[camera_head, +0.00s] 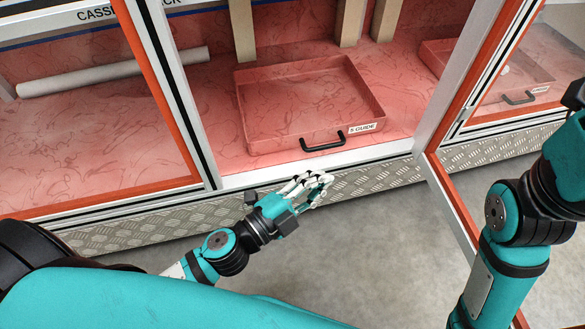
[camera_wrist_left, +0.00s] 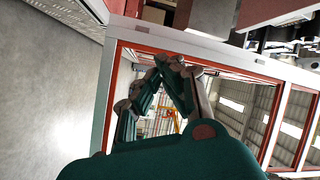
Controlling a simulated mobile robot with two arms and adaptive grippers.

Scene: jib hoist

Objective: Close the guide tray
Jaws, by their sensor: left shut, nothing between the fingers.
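The guide tray (camera_head: 270,112) is a red, shallow, open box in the cabinet's middle bay in the head view. Its front carries a black handle (camera_head: 323,146) and a white label reading "5 GUIDE". The tray looks empty and lies on the red marbled cabinet floor, its front edge near the cabinet sill. My left gripper (camera_head: 324,180) is shut and empty, in front of the sill and just below the handle in the picture, apart from it. In the left wrist view its fingertips (camera_wrist_left: 170,62) come together. My right arm shows at the right, but its gripper is out of view.
An orange-edged open door (camera_head: 454,208) stands right of the middle bay. Another red tray (camera_head: 520,96) lies behind glass at the right. A white roll (camera_head: 110,78) lies in the left bay. Tan posts (camera_head: 243,30) stand behind the guide tray. Grey floor in front is clear.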

